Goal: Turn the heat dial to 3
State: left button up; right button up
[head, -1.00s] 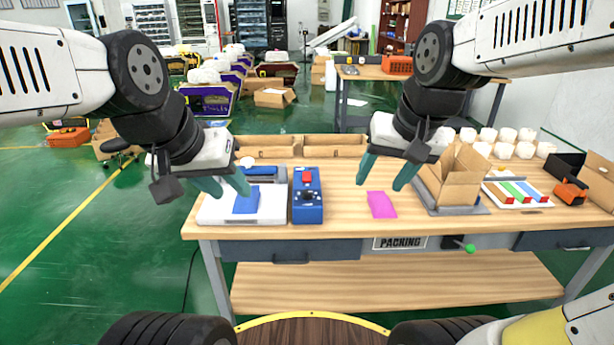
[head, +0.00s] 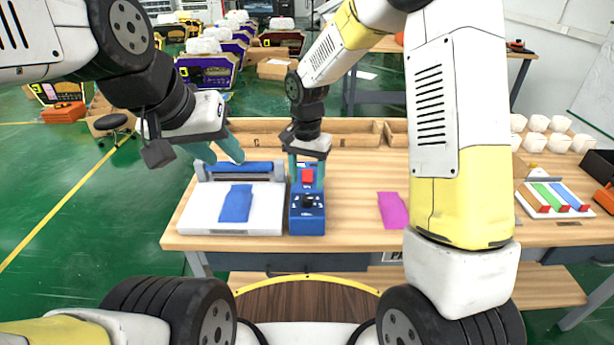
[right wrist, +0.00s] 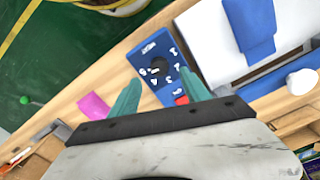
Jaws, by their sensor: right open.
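The blue control box (head: 307,222) stands on the workbench, with a black heat dial (head: 308,201) and a red button (head: 307,176) on its top. In the right wrist view the dial (right wrist: 159,66) is ringed by white numbers; its exact setting is too small to read. My right gripper (head: 306,178) is open over the box, its fingers on either side of the red button's end. In the wrist view its fingertips (right wrist: 163,88) point toward the dial without touching it. My left gripper (head: 228,160) is open and empty above the back of the white sealer.
The white sealer (head: 203,207) with a blue pouch (head: 236,204) stands left of the box. A magenta pouch (head: 392,209) lies to the right. Cardboard bins (head: 355,133) line the bench's back. My right arm covers part of the bench's right side.

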aim_at(307, 198)
notch_tip(307, 198, down, 6)
jog(key=shift+f, duration=0.1)
jog(key=shift+c, duration=0.4)
grip_shut()
